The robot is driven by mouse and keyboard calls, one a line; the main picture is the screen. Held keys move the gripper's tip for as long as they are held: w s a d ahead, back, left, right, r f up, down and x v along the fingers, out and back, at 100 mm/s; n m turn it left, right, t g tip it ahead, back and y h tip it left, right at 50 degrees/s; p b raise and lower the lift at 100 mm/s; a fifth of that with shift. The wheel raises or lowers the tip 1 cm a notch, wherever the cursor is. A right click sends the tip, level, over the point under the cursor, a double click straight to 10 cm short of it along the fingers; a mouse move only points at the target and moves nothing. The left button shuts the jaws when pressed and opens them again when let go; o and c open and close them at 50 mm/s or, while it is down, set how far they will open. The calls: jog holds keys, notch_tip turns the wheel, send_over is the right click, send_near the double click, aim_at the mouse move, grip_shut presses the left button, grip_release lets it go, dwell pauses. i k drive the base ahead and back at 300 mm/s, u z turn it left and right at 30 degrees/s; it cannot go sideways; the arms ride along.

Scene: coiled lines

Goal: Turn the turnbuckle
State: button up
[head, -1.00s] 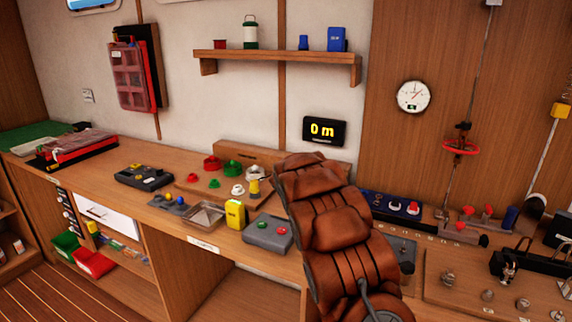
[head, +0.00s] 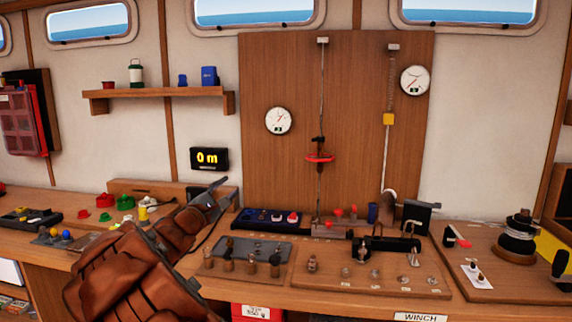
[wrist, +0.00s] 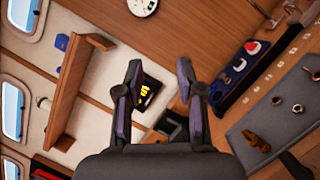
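The turnbuckle (head: 319,157) is a dark fitting with a red ring-like handle. It hangs on a thin vertical line against the wooden wall panel (head: 262,70) in the head view. My gripper (head: 222,189) is to the left of it and lower, held above the bench and clear of it. In the wrist view my gripper (wrist: 160,76) has its two fingers spread apart with nothing between them, so it is open. I cannot make out the turnbuckle surely in the wrist view.
A round gauge (head: 278,121) and a second gauge (head: 414,81) hang on the panel. A second line carries a yellow block (head: 389,119). Switches, fittings and a winch drum (head: 517,238) crowd the bench. Open air lies between my gripper and the turnbuckle.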

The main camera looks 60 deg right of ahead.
aim_at(320, 145)
jog(key=u, duration=0.25)
jog(key=k, duration=0.65)
jog(key=z, duration=0.5)
jog(key=i, duration=0.8)
jog(key=z, duration=0.6)
jog(key=i, duration=0.65)
